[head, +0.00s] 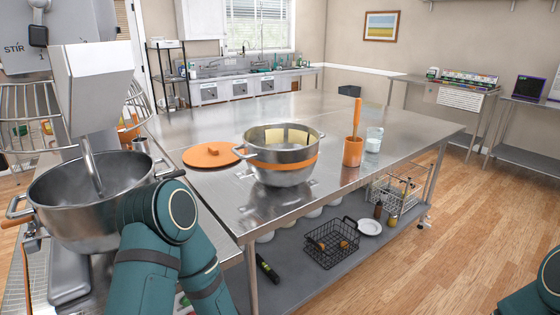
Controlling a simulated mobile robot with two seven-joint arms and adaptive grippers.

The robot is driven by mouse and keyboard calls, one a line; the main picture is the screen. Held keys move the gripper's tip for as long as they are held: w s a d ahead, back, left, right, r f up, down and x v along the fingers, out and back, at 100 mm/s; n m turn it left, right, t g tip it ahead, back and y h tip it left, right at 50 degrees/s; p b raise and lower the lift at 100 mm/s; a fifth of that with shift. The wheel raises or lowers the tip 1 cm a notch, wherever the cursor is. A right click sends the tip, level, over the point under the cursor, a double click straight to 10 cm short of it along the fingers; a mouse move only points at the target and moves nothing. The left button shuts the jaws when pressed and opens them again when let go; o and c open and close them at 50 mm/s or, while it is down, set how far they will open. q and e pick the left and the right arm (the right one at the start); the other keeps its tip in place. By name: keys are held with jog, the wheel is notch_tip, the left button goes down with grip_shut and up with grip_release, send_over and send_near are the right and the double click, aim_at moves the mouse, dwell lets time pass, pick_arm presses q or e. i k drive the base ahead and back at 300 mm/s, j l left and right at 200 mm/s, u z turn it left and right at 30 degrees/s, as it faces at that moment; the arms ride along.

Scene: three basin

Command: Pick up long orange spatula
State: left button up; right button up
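A long orange stick-like handle (357,117), apparently the long orange spatula, stands nearly upright in an orange cup (352,153) on the steel table (300,110). Its lower end is hidden inside the cup, so I cannot tell its head shape. My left arm shows in the lower left as teal links with a bent joint, but its gripper is out of view. Only a teal part of my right arm shows at the lower right edge; its gripper is out of view too.
A steel pot with an orange band (283,172) stands left of the cup, and a clear jar (374,140) stands right of it. An orange lid (211,155) lies farther left. A large mixer bowl (90,190) is beside my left arm. Wood floor (470,220) is clear at right.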

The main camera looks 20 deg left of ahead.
aim_at(358, 103)
jog(key=i+l+u, duration=0.1)
jog(key=u, duration=0.25)
jog(key=i+l+u, duration=0.1)
jog(key=u, duration=0.25)
jog(key=l+u, duration=0.2)
jog(key=u, duration=0.15)
jog(key=i+l+u, duration=0.2)
jog(key=l, duration=0.25)
jog(key=l+u, duration=0.25)
jog(key=l, duration=0.2)
jog(key=i+l+u, duration=0.2)
jog(key=l, duration=1.75)
jog(key=k, duration=0.15)
